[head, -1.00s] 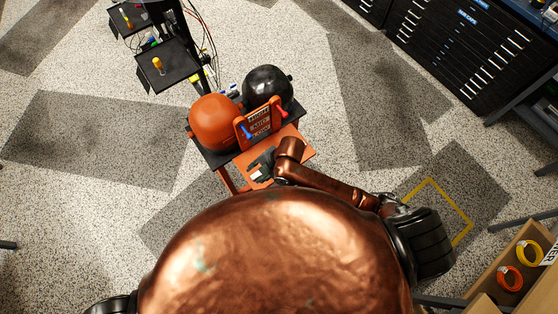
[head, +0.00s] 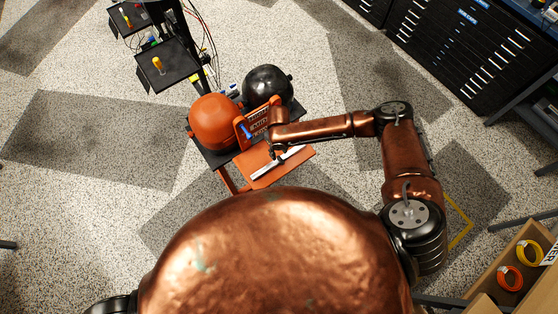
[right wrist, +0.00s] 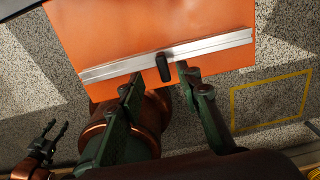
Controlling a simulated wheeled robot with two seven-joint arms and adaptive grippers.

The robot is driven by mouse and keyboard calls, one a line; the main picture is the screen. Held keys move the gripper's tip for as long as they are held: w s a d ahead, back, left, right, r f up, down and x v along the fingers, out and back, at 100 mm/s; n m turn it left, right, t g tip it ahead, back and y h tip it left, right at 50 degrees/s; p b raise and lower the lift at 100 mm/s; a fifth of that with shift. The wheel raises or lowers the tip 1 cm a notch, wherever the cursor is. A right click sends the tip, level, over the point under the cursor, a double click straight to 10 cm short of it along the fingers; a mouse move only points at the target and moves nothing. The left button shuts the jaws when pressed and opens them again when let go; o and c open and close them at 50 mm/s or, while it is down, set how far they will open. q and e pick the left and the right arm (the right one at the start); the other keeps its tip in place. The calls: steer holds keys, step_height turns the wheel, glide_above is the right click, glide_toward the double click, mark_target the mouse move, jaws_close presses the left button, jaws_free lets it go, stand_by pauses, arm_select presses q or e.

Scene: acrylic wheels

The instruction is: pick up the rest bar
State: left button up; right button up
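The rest bar, a long silver bar (right wrist: 215,49) with a black knob (right wrist: 163,67) at its middle, lies across an orange board (right wrist: 120,30). In the head view the bar (head: 284,160) lies on the orange front panel, partly hidden by my right wrist. My right gripper (right wrist: 159,78) is open and empty. Its fingertips are at the bar's near edge, one on each side of the black knob; I cannot tell whether they touch. In the head view the right gripper (head: 271,151) is mostly hidden under the forearm. My left gripper (right wrist: 58,125) shows small in the right wrist view, fingers apart, away from the bar.
Behind the bar stand an orange dome (head: 212,122), a black ball (head: 268,88) and an orange sign (head: 244,126) with a blue lever. A dark post with small trays (head: 165,68) is farther back.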

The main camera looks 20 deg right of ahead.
mark_target(279, 157)
steer(key=f, duration=0.5)
steer(key=shift+w+d, duration=0.1)
steer(key=shift+w, duration=0.1)
steer(key=shift+c, duration=0.3)
jaws_close()
